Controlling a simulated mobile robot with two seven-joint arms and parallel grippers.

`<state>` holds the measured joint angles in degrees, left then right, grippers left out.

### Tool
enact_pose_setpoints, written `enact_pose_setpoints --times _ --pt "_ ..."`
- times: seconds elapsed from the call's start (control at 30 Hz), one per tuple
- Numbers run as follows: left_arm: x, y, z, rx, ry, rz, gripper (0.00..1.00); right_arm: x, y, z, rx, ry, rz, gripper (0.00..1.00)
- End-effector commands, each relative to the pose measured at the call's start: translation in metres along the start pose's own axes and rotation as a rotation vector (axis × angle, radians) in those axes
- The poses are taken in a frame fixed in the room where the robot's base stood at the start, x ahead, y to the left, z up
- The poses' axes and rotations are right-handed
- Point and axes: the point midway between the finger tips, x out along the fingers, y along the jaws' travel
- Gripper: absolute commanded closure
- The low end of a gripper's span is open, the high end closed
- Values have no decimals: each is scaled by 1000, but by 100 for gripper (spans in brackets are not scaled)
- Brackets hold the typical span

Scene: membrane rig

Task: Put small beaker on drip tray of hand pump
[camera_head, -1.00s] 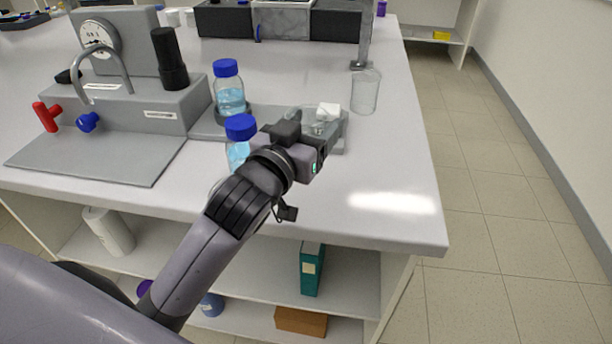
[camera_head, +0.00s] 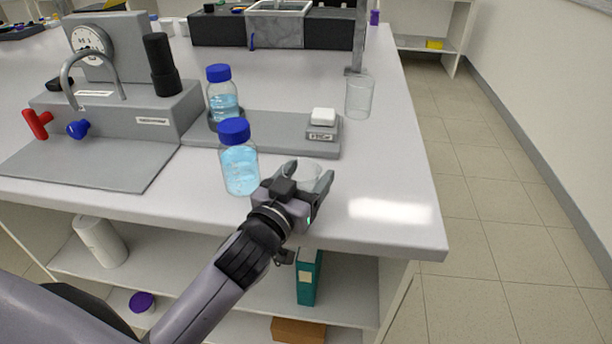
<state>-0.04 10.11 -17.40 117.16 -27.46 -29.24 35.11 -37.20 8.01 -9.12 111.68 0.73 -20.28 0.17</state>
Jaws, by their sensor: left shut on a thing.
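My left gripper (camera_head: 305,178) is above the front part of the bench, shut on a small clear beaker (camera_head: 303,171). The beaker's glass shows faintly between the fingers, and its lower part is hidden by the gripper. The grey hand pump (camera_head: 125,110) stands at the left, with a round gauge, a curved spout and a black upright handle. Its flat grey drip tray (camera_head: 90,167) lies in front of it, bare, to the left of the gripper. My right gripper is not in view.
A blue-capped bottle (camera_head: 239,165) stands just left of the gripper. Another blue-capped bottle (camera_head: 222,95) stands in a holder on a grey plate (camera_head: 270,130), with a white-topped block (camera_head: 322,123). A larger clear beaker (camera_head: 359,98) stands behind right. The bench's right front is clear.

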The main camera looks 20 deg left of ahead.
Motion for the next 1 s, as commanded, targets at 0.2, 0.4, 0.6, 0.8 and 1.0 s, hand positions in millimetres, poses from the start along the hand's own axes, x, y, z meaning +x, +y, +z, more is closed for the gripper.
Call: enact_pose_setpoints --times 0.2,0.4,0.6,0.8,1.0 --pt "0 0 3 0 0 0 7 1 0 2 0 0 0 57" --pt "0 0 3 0 0 0 7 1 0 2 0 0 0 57" --pt "-4 0 0 0 -1 0 7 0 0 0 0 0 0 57" --pt "-31 0 1 -1 -1 0 7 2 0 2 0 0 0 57" --pt "-64 0 1 -1 -2 -1 7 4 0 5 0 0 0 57"
